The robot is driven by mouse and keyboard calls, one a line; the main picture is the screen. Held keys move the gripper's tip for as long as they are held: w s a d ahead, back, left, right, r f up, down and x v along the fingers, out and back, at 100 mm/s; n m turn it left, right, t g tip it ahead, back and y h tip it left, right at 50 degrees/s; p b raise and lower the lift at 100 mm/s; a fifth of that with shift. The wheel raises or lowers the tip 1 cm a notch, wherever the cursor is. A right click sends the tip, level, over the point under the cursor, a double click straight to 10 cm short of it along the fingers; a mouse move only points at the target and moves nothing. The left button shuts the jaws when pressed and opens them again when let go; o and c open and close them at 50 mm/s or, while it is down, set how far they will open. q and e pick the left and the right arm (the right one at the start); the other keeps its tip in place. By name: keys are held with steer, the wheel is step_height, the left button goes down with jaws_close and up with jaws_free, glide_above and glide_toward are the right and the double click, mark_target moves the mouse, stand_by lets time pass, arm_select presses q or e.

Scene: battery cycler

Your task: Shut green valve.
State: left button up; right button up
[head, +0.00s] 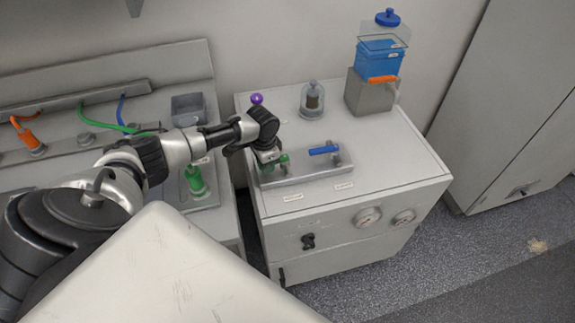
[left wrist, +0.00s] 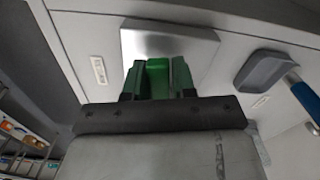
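The green valve (head: 284,161) has a green handle and sits at the left end of a metal valve block on top of the white cabinet. My left gripper (head: 270,158) is down at this valve and partly hides it in the head view. In the left wrist view, the green handle (left wrist: 158,78) lies between the two fingers of my left gripper (left wrist: 158,88), with no clear gap on either side. The fingers look shut on it. My right gripper is not in view.
A blue-handled valve (head: 324,150) stands on the same metal block (head: 312,174), to the right. Behind are a purple knob (head: 256,98), a glass jar (head: 312,100) and a grey jug (head: 368,94) with a blue container. A bench with green fittings (head: 195,180) is at left.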

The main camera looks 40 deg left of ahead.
arm_select(q)
steer(key=shift+w+a+m, duration=0.2)
steer(key=shift+a+m, duration=0.05)
steer(key=shift+m, duration=0.35)
steer(key=shift+w+a+m, duration=0.1)
steer(key=shift+m, duration=0.2)
steer(key=shift+w+a, duration=0.1)
steer(key=shift+a, duration=0.05)
steer(key=shift+o, duration=1.2)
step_height(320, 180, up, 8)
steer(key=p, duration=0.7)
steer(key=shift+a+p, duration=0.15)
steer(key=shift+p, duration=0.25)
